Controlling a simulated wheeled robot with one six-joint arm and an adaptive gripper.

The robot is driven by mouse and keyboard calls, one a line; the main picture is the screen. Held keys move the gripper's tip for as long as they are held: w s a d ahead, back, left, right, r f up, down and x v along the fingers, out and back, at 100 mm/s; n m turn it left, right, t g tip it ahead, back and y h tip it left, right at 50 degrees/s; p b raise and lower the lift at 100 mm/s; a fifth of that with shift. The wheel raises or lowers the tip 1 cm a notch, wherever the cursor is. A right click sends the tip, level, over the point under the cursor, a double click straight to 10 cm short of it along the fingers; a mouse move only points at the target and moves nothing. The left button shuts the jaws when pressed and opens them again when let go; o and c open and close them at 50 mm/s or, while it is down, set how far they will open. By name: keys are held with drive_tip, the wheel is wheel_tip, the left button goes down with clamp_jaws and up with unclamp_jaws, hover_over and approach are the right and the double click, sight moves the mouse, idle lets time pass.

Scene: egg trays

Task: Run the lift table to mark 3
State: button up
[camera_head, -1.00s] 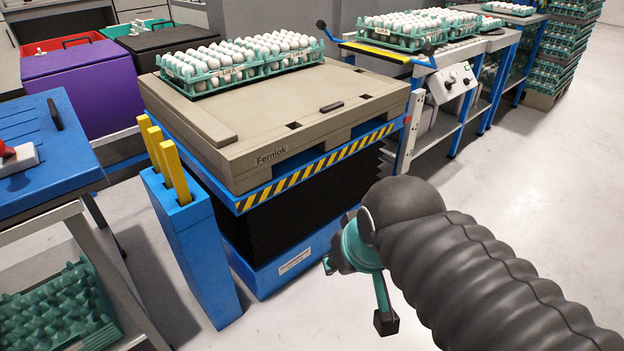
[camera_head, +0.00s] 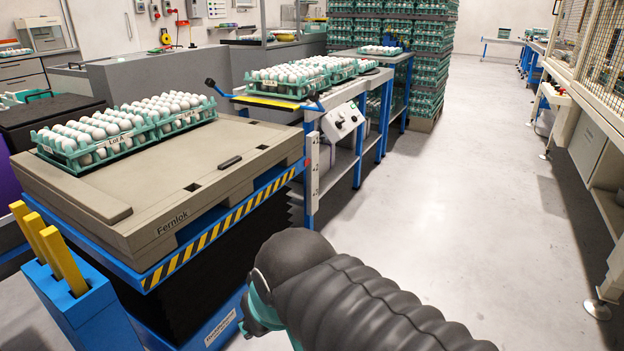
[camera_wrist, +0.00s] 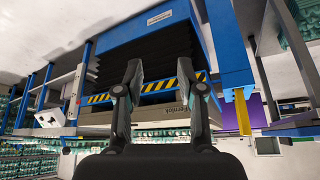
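The lift table (camera_head: 213,238) is blue with a yellow-and-black striped edge and black bellows under its top. It bears a grey-brown Fernlok pallet (camera_head: 165,180) with egg trays at its back. A pale control box (camera_head: 342,122) with knobs is on the bench to the right of the lift table. A white strip (camera_head: 313,165) with small dark marks is on the post beside the lift table; its numbers are too small to read. My gripper (camera_wrist: 160,88) is open and empty in the wrist view, its fingers apart in front of the lift table. In the head view my arm mostly hides it.
A blue holder with yellow bars (camera_head: 65,262) stands at the lift table's near left corner. A bench with egg trays (camera_head: 290,85) is behind the control box. Stacked green trays (camera_head: 420,60) stand at the back. The floor (camera_head: 460,190) to the right is clear.

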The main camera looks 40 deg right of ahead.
clamp_jaws()
idle(1.1)
